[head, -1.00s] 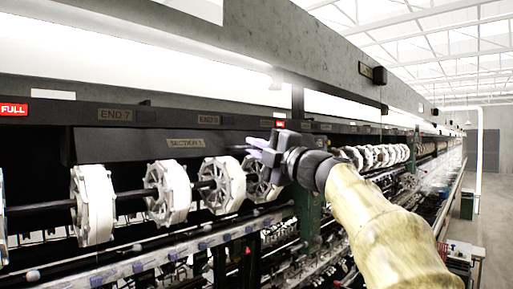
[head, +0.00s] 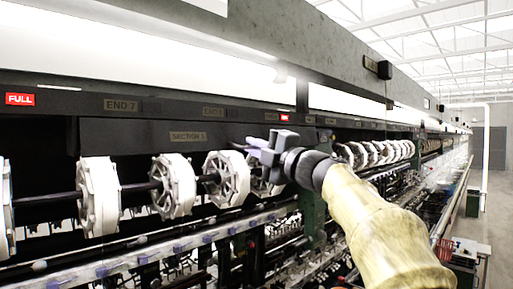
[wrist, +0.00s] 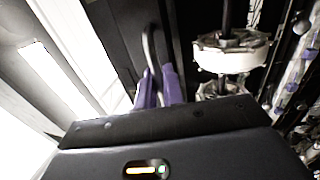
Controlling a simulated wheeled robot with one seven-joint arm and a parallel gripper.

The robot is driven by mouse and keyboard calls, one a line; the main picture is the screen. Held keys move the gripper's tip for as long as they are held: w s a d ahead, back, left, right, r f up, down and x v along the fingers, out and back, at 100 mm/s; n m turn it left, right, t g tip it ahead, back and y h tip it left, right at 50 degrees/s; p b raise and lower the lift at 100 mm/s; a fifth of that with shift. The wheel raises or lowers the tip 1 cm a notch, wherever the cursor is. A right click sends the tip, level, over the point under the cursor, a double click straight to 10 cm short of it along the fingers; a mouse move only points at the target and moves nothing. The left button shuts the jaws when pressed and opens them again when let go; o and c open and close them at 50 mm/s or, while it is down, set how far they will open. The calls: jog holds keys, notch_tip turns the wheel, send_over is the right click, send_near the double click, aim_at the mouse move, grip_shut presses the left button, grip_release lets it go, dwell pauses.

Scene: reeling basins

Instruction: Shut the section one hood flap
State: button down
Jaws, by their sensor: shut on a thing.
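The section one hood flap (head: 130,138) is a long dark panel with a "SECTION 1" label, hanging above the row of white reels in the head view. Its lower edge stands just above the reels; how far it is open I cannot tell exactly. My gripper (head: 254,148) is at the flap's right end. In the wrist view my gripper's purple fingers (wrist: 159,88) are shut on a thin grey handle (wrist: 149,45), beside a dark panel (wrist: 117,38). My gripper hides part of the flap's right end.
White reels (head: 174,187) on a dark shaft run below the flap; one shows close beside my gripper in the wrist view (wrist: 230,55). A grey beam (head: 300,55) runs above. A red "FULL" sign (head: 20,99) is at left.

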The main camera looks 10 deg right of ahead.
jog(key=shift+w+a+f, duration=0.5)
jog(key=shift+w+f, duration=0.15)
jog(key=c, duration=1.6)
grip_release()
jog(key=shift+c, duration=0.2)
jog(key=shift+w+a, duration=0.1)
jog(key=shift+w, duration=0.05)
jog(key=b+v, duration=0.6)
jog(key=v, duration=0.8)
